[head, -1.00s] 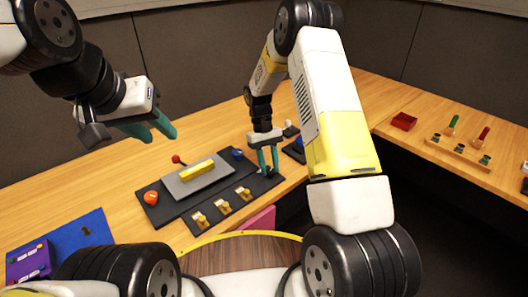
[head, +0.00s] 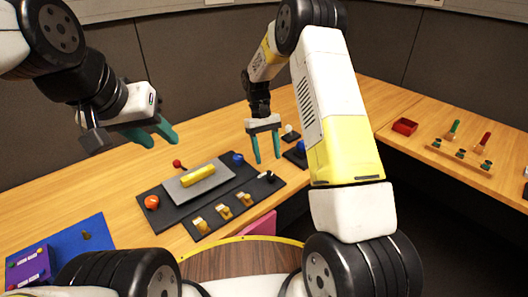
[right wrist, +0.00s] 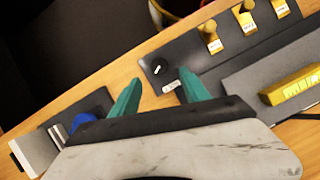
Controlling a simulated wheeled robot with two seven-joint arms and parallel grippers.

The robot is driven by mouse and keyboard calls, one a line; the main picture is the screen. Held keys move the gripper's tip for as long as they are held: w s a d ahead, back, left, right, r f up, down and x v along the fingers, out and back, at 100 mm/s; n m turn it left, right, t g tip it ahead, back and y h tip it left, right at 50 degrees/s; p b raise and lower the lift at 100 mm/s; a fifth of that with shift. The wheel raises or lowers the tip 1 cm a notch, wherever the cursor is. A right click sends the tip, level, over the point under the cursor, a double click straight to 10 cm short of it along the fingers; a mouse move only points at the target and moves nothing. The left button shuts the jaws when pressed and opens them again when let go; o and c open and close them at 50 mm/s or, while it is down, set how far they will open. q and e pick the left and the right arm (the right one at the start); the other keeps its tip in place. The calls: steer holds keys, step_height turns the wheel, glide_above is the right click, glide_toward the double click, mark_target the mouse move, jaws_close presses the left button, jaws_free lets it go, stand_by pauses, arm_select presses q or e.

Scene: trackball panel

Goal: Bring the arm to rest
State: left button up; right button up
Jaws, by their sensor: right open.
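My right gripper (head: 266,160) is open and empty, with its teal fingers pointing down just above the back right part of the black panel (head: 180,216). A black knob (head: 268,177) on the panel stands below the fingertips, apart from them. In the right wrist view the open fingers (right wrist: 159,78) show nothing between them, and the knob (right wrist: 160,68) lies beyond the tips. My left gripper (head: 161,137) hangs in the air at the left, its fingers apart and empty.
The panel carries a yellow bar (head: 198,176), an orange ball (head: 152,202), a blue ball (head: 238,159) and yellow switches (head: 222,212). A blue mat with a purple box (head: 30,268) lies at front left. A red tray (head: 404,126) and wooden peg board (head: 460,160) are at right.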

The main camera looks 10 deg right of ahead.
steer(key=shift+w+a+r, duration=0.1)
steer(key=shift+w+r, duration=0.15)
steer(key=shift+r, duration=0.4)
steer(key=s+d+r+m+t+y, duration=0.1)
steer(key=s+d+r+t, duration=0.1)
steer(key=s+r, duration=0.5)
steer(key=s+d+r+t+y, duration=0.1)
steer(key=s+r+t, duration=0.15)
steer(key=r, duration=0.95)
steer(key=s+r+m+t, duration=0.1)
steer(key=s+r+t, duration=0.1)
steer(key=s, duration=0.6)
steer(key=s+d+r+t+y, duration=0.1)
steer(key=s+r+t, duration=0.2)
steer(key=s, duration=0.5)
steer(key=shift+s+d+r+m+t, duration=0.2)
steer(key=shift+m+t, duration=0.2)
steer(key=shift+t, duration=0.05)
